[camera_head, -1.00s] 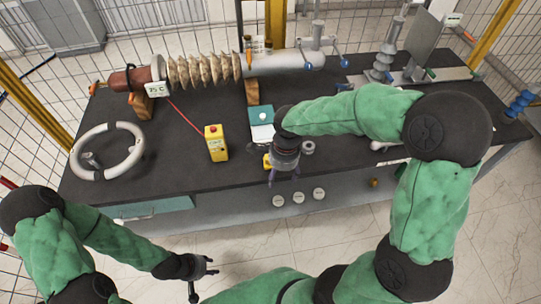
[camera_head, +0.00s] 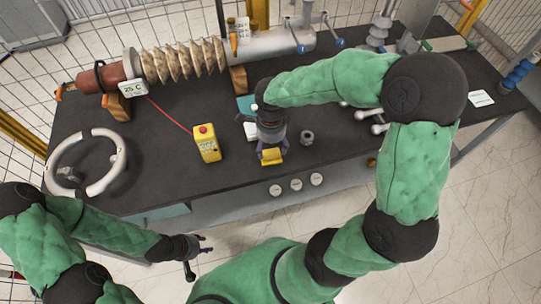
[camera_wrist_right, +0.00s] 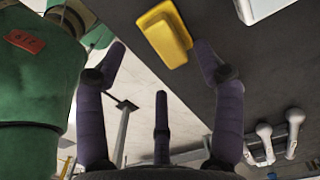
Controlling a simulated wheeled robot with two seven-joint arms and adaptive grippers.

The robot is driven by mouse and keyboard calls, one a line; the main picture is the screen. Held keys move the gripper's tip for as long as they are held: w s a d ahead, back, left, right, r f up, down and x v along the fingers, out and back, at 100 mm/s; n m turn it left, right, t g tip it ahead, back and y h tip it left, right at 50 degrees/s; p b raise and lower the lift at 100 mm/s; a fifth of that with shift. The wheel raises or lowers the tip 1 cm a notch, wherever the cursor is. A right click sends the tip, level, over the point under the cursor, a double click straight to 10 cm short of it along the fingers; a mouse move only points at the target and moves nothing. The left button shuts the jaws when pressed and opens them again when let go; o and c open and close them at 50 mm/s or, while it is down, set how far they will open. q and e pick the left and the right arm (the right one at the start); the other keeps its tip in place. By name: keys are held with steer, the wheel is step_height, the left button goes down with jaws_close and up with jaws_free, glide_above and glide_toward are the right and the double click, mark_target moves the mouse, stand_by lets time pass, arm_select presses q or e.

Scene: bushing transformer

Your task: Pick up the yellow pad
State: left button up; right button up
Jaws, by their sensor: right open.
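The yellow pad (camera_head: 271,156) lies on the dark table top near its front edge. It also shows in the right wrist view (camera_wrist_right: 165,35), at the top, as a yellow block with a raised middle. My right gripper (camera_head: 274,150) is right at the pad in the head view. In the right wrist view its dark fingers (camera_wrist_right: 159,60) are spread and empty, with the pad beyond the fingertips, nearer the right-hand finger. My left gripper (camera_head: 200,256) has its fingers apart, holds nothing, and hangs in front of the table, away from the pad.
A yellow box with a red button (camera_head: 207,145) stands left of the pad. A dark ring nut (camera_head: 307,137) lies to its right. A ribbed bushing (camera_head: 180,61) lies behind, and a white steering-wheel-like ring (camera_head: 118,160) is at left. Grey metal parts (camera_wrist_right: 294,125) lie at right.

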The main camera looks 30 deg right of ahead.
mark_target(271, 153)
steer(key=shift+w+d+f+b, duration=0.1)
steer(key=shift+f+b, duration=0.35)
steer(key=shift+f, duration=0.9)
steer(key=shift+d+f+b, duration=0.1)
steer(key=shift+f+b, duration=0.3)
steer(key=shift+f, duration=0.9)
steer(key=shift+c, duration=0.3)
steer(key=shift+a, duration=0.1)
steer(key=c, duration=1.2)
